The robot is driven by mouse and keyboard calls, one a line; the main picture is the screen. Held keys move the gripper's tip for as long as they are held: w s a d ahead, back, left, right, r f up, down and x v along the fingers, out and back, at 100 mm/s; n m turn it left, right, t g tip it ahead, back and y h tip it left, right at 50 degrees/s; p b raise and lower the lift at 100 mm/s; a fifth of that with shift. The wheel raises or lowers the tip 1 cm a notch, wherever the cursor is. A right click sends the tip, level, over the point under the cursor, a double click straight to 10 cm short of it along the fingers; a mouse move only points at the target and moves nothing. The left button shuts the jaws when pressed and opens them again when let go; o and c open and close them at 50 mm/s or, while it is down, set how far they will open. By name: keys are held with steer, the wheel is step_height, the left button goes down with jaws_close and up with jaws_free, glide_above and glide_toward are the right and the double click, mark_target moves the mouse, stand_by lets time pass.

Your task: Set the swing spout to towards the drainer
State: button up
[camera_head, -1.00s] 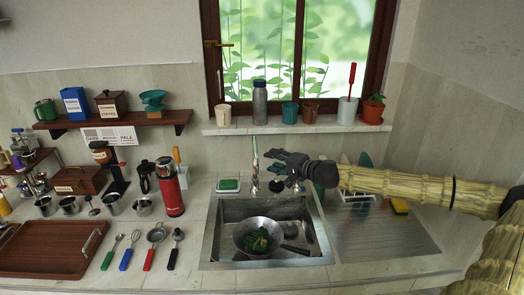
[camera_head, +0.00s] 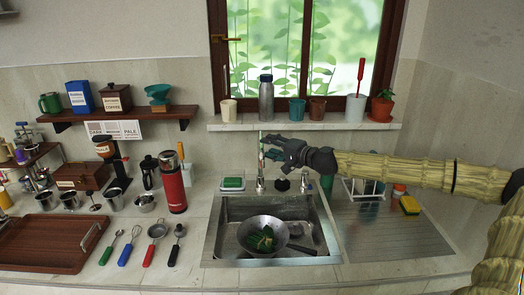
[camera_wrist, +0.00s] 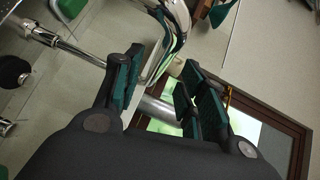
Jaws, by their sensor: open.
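The swing spout (camera_head: 261,150) is a slim chrome tube rising behind the sink (camera_head: 214,232). In the wrist view the curved chrome tube (camera_wrist: 181,18) reaches down to the gap between my fingers. My gripper (camera_head: 268,148) is open beside the upper spout, coming from the right. In the wrist view its green-padded fingers (camera_wrist: 163,80) stand apart, with the tube near their tips; contact cannot be told. The spout's outlet is partly hidden by my gripper. The ribbed metal drainer (camera_head: 390,236) lies right of the sink.
A pan (camera_head: 262,223) with green things sits in the sink. A rack (camera_head: 363,190) and a yellow sponge (camera_head: 410,205) stand by the drainer. The window sill (camera_head: 300,124) with a metal bottle (camera_head: 266,98) and cups is just behind my gripper. A red flask (camera_head: 172,183) stands left.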

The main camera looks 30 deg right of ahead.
steer(key=shift+b+x, duration=1.05)
steer(key=shift+x, duration=1.55)
steer(key=shift+d+f, duration=0.1)
